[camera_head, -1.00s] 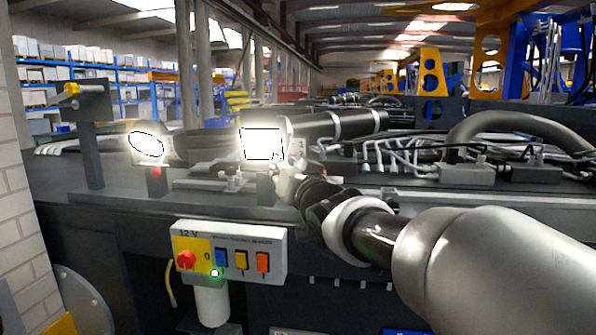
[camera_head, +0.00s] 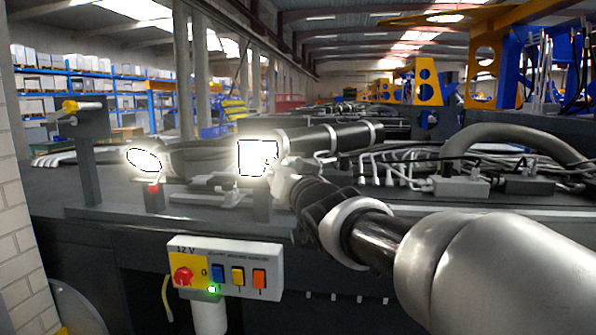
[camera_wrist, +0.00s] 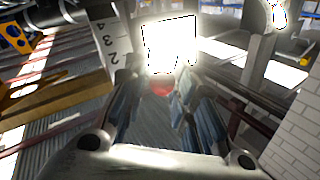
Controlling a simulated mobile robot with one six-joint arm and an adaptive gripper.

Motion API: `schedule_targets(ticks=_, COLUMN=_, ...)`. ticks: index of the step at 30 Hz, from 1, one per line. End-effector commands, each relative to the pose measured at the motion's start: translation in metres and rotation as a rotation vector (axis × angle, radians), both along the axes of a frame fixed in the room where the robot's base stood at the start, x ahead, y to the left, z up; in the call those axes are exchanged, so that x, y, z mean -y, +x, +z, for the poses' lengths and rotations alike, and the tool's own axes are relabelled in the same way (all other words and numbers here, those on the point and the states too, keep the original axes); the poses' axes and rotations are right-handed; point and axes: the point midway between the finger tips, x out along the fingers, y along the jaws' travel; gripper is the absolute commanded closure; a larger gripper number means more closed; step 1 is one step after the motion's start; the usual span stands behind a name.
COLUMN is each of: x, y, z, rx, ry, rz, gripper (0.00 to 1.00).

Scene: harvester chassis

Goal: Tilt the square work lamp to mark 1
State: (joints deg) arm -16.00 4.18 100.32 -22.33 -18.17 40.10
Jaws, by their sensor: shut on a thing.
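The square work lamp (camera_head: 257,158) is lit and stands on the deck; glare hides its housing. It fills the upper middle of the wrist view (camera_wrist: 170,45), just beyond my fingers. My gripper (camera_head: 280,182) is at the lamp's lower right side. In the wrist view my gripper (camera_wrist: 160,86) has its fingers either side of a red part (camera_wrist: 161,89) below the bright face, shut on the lamp there. A pale scale plate (camera_wrist: 112,42) beside the lamp shows the numbers 2, 3 and 4. Mark 1 and any pointer cannot be made out.
A lit round lamp (camera_head: 144,160) stands to the left, with a dark post (camera_head: 88,150) beyond it. A 12 V switch box (camera_head: 225,267) with a green light hangs on the front. Hoses and pipes (camera_head: 410,170) lie to the right.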

Motion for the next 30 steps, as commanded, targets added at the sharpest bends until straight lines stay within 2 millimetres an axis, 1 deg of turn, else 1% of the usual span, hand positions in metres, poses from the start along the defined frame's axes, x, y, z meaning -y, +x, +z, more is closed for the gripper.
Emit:
schedule_targets(ticks=1, x=-0.003, y=-0.003, z=0.013, rx=0.028, ry=0.005, rz=0.009, gripper=1.0)
schedule_targets(ticks=4, x=-0.003, y=-0.003, z=0.012, rx=0.028, ry=0.005, rz=0.009, gripper=1.0)
schedule_targets(ticks=5, x=-0.003, y=-0.003, z=0.012, rx=0.028, ry=0.005, rz=0.009, gripper=0.74)
schedule_targets(ticks=6, x=-0.003, y=-0.002, z=0.012, rx=0.026, ry=0.004, rz=0.008, gripper=0.71)
schedule_targets(ticks=23, x=-0.001, y=-0.001, z=0.004, rx=0.009, ry=0.003, rz=0.003, gripper=0.7)
schedule_targets(ticks=26, x=0.003, y=-0.009, z=0.004, rx=0.01, ry=0.003, rz=0.003, gripper=0.7)
schedule_targets(ticks=30, x=0.012, y=-0.032, z=0.004, rx=0.013, ry=0.003, rz=0.003, gripper=0.7)
